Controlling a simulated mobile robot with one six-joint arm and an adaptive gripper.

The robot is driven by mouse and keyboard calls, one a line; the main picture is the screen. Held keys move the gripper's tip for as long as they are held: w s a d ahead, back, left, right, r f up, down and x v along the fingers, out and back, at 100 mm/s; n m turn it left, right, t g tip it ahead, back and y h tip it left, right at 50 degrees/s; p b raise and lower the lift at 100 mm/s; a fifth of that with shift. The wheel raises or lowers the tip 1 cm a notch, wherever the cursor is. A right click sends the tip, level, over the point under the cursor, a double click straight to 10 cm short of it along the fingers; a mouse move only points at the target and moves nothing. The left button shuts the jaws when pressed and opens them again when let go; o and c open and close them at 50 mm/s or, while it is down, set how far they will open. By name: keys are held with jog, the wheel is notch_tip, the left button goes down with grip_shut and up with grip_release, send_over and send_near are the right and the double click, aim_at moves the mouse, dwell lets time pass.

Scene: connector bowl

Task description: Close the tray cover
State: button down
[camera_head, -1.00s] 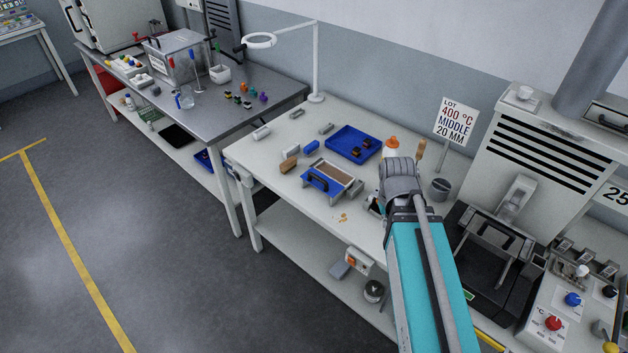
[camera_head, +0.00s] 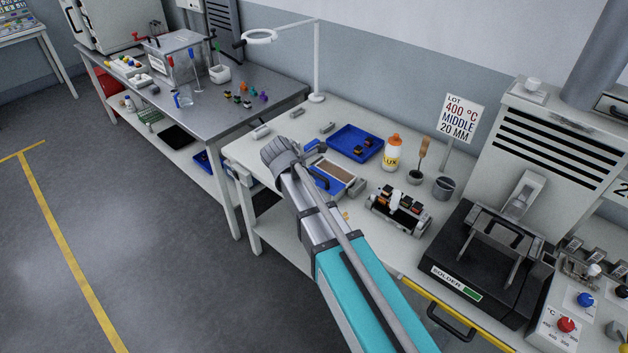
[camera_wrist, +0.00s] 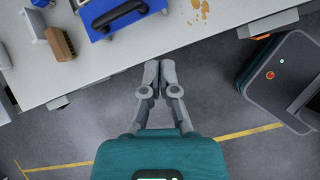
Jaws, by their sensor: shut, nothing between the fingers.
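The tray (camera_head: 336,174), with a brown bed, sits on the white table. Its blue cover, with a black handle, lies on the tray's front-left side, leaving the brown bed exposed. My arm hides part of the cover in the head view. In the wrist view the blue cover (camera_wrist: 125,30) and its handle show at the top edge, ahead of my gripper (camera_wrist: 160,66). My gripper is shut and empty, apart from the cover, near the table's front edge. Its fingertips are hidden in the head view.
A brush (camera_wrist: 60,43) lies left of the cover. A blue bin (camera_head: 355,144) stands behind the tray. A glue bottle (camera_head: 392,154), a fixture with connectors (camera_head: 399,210) and a solder pot (camera_head: 470,262) stand to the right.

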jog(key=a+n, duration=0.2)
jog(key=a, duration=0.1)
jog(key=w+a+n+t, duration=0.1)
jog(key=a+n, duration=0.1)
jog(key=shift+w+a+r, duration=0.15)
jog(key=shift+w+a, duration=0.05)
jog(key=shift+a, duration=0.2)
jog(key=shift+d+b, duration=0.1)
jog(key=shift+b, duration=0.3)
jog(key=w+d+r+b+x, duration=0.1)
jog(key=b+x, duration=0.7)
jog(key=x, duration=0.5)
jog(key=shift+w+r, duration=0.4)
jog(key=shift+w, duration=0.1)
